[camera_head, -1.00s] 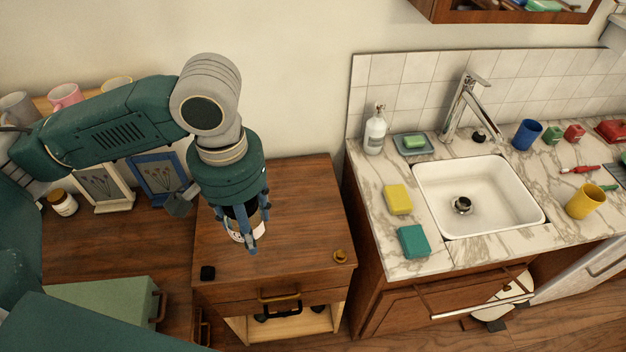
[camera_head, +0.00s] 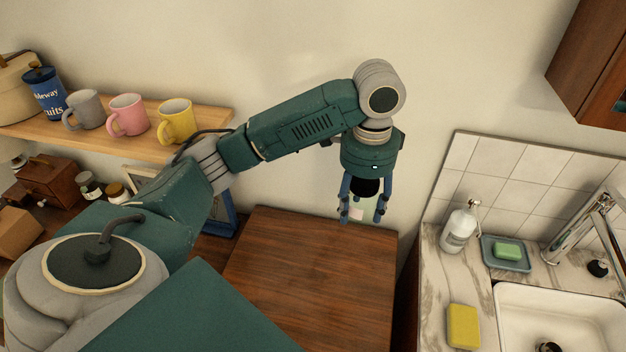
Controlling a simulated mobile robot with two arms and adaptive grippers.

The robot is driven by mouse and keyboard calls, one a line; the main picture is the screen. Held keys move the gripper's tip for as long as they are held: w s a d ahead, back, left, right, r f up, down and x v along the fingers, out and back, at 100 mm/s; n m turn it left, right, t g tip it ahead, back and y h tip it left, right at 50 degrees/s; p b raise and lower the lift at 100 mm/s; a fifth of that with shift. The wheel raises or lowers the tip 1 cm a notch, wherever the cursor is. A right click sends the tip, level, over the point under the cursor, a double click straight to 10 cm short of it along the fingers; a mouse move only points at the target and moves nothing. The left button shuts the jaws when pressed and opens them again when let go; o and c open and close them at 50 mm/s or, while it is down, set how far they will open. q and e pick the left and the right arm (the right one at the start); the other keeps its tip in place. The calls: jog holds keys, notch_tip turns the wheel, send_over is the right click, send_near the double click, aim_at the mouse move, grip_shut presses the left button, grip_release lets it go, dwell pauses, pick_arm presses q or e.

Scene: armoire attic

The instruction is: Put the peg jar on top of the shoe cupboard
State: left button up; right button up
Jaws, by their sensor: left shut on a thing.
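My left gripper (camera_head: 363,208) points down with its blue fingers shut around the peg jar (camera_head: 357,214). The jar looks small and pale with a dark upper part, and the fingers hide its sides. Gripper and jar appear in front of the wall at the back edge of the shoe cupboard (camera_head: 310,290), whose brown wooden top shows bare below them. The jar seems to be off the surface, but its exact height cannot be told. My right gripper is out of view.
A wall shelf (camera_head: 90,130) at left holds a grey mug (camera_head: 86,110), a pink mug (camera_head: 128,115) and a yellow mug (camera_head: 177,121). The marble counter (camera_head: 445,290) at right carries a soap bottle (camera_head: 459,228) and a yellow sponge (camera_head: 463,326). The visible cupboard top is clear.

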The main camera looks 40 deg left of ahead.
pick_arm(q)
notch_tip(320, 180, down, 3)
jog(key=shift+w+a+r, duration=0.1)
jog(key=shift+w+r, duration=0.05)
jog(key=p, duration=0.2)
send_over(351, 263)
notch_tip(351, 263, down, 9)
notch_tip(351, 263, down, 4)
notch_tip(351, 263, down, 4)
jog(key=shift+f, duration=0.35)
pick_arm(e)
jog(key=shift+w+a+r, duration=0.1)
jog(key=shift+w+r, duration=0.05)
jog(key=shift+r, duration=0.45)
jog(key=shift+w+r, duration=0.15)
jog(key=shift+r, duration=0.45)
pick_arm(q)
jog(key=shift+f, duration=0.1)
jog(key=o, duration=1.3)
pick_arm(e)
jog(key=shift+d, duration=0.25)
